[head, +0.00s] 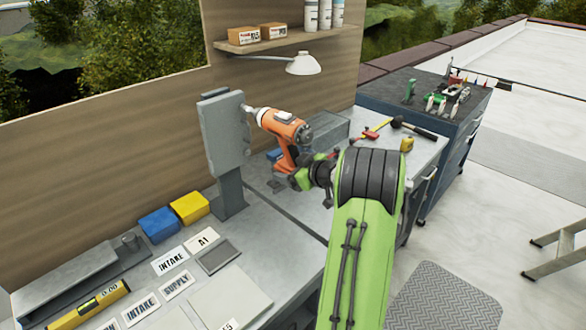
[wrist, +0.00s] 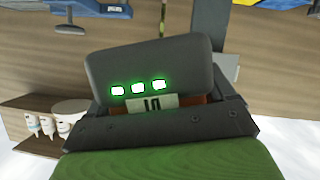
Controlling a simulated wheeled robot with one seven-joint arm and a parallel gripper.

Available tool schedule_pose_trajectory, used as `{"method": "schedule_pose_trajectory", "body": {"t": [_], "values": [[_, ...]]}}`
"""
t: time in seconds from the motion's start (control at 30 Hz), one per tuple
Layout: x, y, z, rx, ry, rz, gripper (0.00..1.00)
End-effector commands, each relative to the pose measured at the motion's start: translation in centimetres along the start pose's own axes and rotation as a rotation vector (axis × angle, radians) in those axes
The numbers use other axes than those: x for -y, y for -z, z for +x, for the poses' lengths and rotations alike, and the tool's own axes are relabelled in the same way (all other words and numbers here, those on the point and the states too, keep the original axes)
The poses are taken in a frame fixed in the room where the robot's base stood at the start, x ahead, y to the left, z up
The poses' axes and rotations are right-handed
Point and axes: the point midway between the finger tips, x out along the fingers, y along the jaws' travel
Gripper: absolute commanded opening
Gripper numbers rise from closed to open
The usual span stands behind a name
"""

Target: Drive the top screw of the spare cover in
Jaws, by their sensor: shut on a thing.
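My gripper (head: 303,176) is shut on the grip of an orange drill (head: 284,126) above the bench. In the wrist view the drill's dark battery base (wrist: 150,70) shows three lit green lights, with my gripper (wrist: 168,122) around it. The drill's nose points left at the upper right part of the grey cover (head: 222,130), which stands upright on a grey post. The nose is at or very near the cover; I cannot tell whether it touches. The top screw cannot be made out there.
Blue (head: 159,224) and yellow (head: 190,206) boxes sit left of the post. Labels and a yellow level (head: 90,306) lie on the near bench. A lamp (head: 303,64) hangs under the shelf. A hammer (head: 412,129) and tape measure (head: 407,145) lie to the right.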

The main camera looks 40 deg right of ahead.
Motion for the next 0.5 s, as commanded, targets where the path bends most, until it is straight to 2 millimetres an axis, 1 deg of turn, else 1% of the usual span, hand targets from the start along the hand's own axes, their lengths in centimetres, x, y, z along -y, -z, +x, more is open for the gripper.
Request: {"method": "schedule_pose_trajectory", "body": {"t": [0.03,0.5], "values": [[-0.04,0.38,0.02,-0.008,-0.002,-0.003,0.0],[-0.02,0.56,0.45,-0.009,-0.001,-0.003,0.0]]}}
